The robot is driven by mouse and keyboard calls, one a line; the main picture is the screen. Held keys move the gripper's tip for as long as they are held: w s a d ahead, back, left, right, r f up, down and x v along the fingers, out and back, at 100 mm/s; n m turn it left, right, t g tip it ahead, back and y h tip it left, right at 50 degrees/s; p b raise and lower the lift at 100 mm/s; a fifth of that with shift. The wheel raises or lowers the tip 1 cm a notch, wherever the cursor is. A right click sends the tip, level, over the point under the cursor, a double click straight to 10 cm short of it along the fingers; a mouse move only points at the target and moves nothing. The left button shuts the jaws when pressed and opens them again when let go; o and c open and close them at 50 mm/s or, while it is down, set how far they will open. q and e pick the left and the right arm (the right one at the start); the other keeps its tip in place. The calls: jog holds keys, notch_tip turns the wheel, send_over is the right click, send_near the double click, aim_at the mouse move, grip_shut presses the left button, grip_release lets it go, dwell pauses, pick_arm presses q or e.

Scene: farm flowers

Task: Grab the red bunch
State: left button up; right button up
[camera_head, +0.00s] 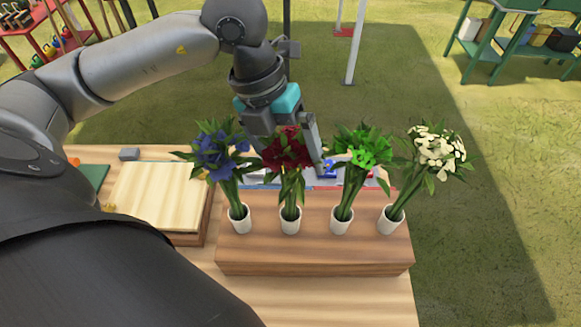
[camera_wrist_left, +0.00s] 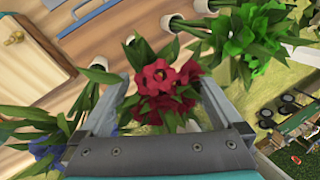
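The red bunch (camera_head: 287,150) stands in a white cup (camera_head: 290,220) on a wooden block, second from the left in the row. My left gripper (camera_head: 290,147) is above and behind it, fingers pointing down. In the left wrist view the red bunch (camera_wrist_left: 166,85) lies between the two spread fingers of the left gripper (camera_wrist_left: 162,92), with a gap on each side. The gripper looks open around the blooms. The stems are partly hidden by blooms and leaves in the wrist view. My right gripper is not in view.
A blue bunch (camera_head: 215,155) stands close on the left; a green bunch (camera_head: 362,150) and a white bunch (camera_head: 437,152) stand on the right. The wooden block (camera_head: 315,255) holds their cups. A pale wooden board (camera_head: 155,195) lies left on the table.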

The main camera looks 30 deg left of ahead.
pick_arm(q)
grip_shut()
dwell(0.6)
